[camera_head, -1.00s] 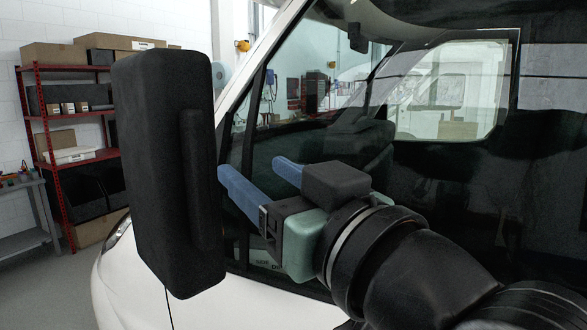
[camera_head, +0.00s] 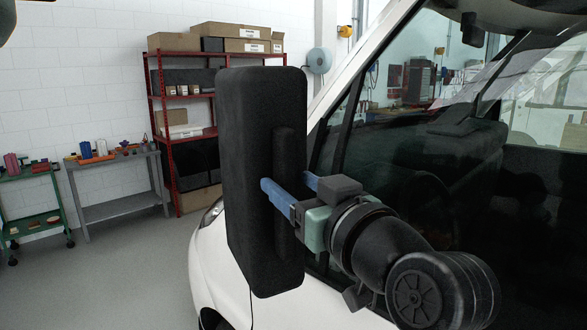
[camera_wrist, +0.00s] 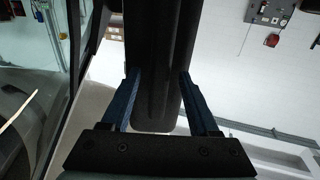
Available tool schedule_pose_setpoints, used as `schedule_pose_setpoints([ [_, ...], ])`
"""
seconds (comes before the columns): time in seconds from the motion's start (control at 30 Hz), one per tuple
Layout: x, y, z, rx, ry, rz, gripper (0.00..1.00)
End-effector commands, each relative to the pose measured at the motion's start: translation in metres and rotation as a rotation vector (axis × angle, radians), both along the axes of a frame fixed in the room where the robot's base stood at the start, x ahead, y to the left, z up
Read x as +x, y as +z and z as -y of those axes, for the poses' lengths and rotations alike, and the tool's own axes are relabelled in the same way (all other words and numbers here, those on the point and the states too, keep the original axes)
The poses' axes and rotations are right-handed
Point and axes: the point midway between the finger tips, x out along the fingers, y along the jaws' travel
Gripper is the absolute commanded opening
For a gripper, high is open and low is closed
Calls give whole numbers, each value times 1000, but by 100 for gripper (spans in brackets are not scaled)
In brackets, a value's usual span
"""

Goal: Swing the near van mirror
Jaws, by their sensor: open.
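The near van mirror (camera_head: 253,130) is a tall black block with a raised vertical ridge, beside the van's front side window. My gripper (camera_head: 287,181) is at the mirror's right edge, with its blue fingers apart. One finger crosses in front of the ridge; the other is at the far side, its tip partly hidden by the mirror. In the wrist view, the mirror (camera_wrist: 155,40) runs between the two fingers of my gripper (camera_wrist: 158,74). The fingers are close to its sides; I cannot tell whether either touches.
The white van (camera_head: 222,262) with its dark windows is close to the right of and behind the mirror. A red shelf (camera_head: 168,150) with boxes, a grey workbench (camera_head: 120,205) and a green cart (camera_head: 35,222) stand at the back left. The floor (camera_head: 130,275) at left is clear.

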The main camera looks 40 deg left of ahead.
Motion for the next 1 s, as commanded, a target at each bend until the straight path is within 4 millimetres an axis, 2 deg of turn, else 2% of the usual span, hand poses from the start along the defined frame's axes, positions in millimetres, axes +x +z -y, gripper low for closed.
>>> schedule_pose_setpoints([
  [0.13,3,0,-8,0,1,-1,61],
  [0.4,3,-1,-9,0,0,0,61],
  [0.73,3,-1,-9,0,0,0,2],
  [1.0,3,0,-8,1,0,0,0],
])
